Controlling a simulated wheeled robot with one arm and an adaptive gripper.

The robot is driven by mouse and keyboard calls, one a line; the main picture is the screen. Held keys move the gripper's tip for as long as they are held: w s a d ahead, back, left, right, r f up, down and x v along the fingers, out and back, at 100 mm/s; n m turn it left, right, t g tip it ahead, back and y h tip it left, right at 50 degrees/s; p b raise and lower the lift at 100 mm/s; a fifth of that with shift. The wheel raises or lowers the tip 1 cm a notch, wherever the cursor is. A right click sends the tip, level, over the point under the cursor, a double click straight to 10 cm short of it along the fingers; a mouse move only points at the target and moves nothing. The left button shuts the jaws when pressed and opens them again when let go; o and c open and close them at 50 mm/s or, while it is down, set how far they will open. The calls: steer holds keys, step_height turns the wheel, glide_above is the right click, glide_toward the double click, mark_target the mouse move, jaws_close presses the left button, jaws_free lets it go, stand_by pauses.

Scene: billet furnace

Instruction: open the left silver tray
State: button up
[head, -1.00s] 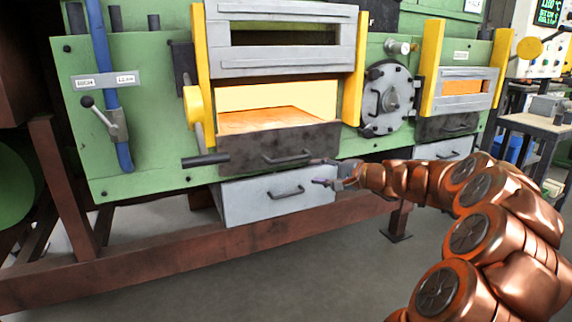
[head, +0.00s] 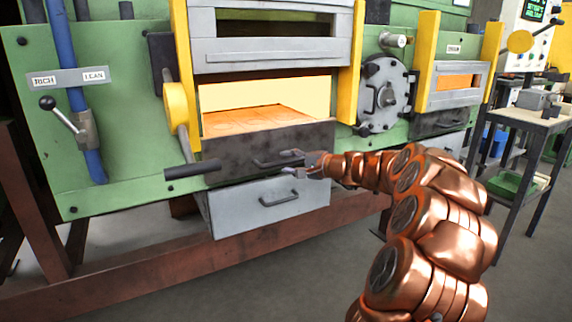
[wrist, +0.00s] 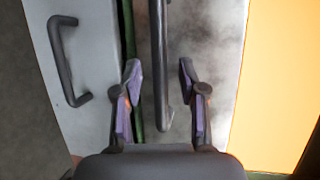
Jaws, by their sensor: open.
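The left silver tray (head: 235,208) is a pale grey drawer front low on the green furnace, below the glowing left opening. It looks shut or nearly so; I cannot tell exactly. Its dark handle (head: 280,197) is apart from my gripper and lies left of the fingers in the wrist view (wrist: 68,62). My gripper (head: 290,163) is open at the sooty dark panel (head: 225,150) above the tray. That panel's own bar handle (wrist: 158,65) lies between my spread fingers (wrist: 160,78) in the wrist view. Contact with it cannot be told.
A dark rod (head: 192,170) sticks out left of the panel. A rust-red beam (head: 130,255) runs below the tray. A second, smaller furnace opening (head: 455,83) and a metal table (head: 530,118) stand to the right. The floor in front is clear.

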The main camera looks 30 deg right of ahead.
steer(key=shift+w+a+f, duration=0.15)
steer(key=shift+w+a, duration=0.1)
steer(key=shift+w, duration=0.4)
steer(key=shift+c, duration=0.3)
jaws_close()
